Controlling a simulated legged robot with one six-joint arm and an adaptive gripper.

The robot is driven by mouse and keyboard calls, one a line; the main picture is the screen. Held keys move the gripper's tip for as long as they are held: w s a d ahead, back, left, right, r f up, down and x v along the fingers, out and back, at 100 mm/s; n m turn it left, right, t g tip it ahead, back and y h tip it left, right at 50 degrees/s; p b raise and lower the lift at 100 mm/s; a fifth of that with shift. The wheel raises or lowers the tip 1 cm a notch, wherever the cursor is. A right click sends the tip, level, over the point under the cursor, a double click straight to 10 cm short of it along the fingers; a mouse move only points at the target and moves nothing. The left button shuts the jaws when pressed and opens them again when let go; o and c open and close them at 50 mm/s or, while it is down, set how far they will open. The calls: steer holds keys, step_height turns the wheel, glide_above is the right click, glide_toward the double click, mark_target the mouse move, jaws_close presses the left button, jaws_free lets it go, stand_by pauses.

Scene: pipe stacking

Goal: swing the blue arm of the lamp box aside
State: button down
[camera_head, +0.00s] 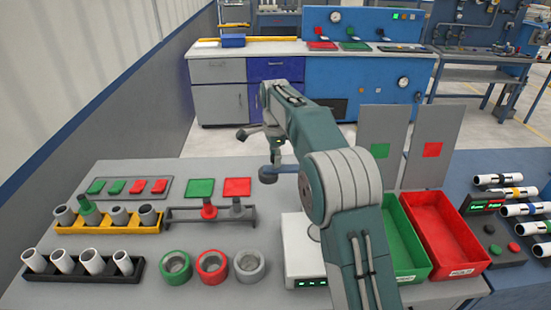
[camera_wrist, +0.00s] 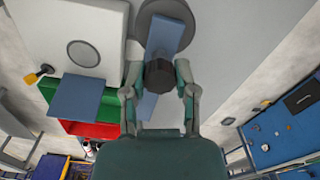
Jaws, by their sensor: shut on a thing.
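The blue arm (camera_wrist: 168,38) shows in the wrist view as a flat bar running between my fingers, with a dark knob (camera_wrist: 159,76) on it. My gripper (camera_wrist: 158,78) is shut on this knob, one finger on each side. A round grey disc (camera_wrist: 148,18) lies at the bar's upper end. In the head view my gripper (camera_head: 276,153) is above the bench, over a blue-grey disc (camera_head: 268,178). A white box (camera_head: 298,240) with green lights stands to its lower right, partly hidden by my arm. A white box face with a grey circle (camera_wrist: 84,53) shows in the wrist view.
A green bin (camera_head: 408,250) and a red bin (camera_head: 440,235) stand right of my arm, with upright panels behind. A rack with red and grey pieces (camera_head: 212,215) and several rings (camera_head: 212,265) are to the left. Bench space behind the rack is partly clear.

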steer(key=shift+w+a+f, duration=0.1)
steer(key=shift+c, duration=2)
jaws_free()
steer(key=shift+w+a, duration=0.1)
step_height(320, 180, up, 12)
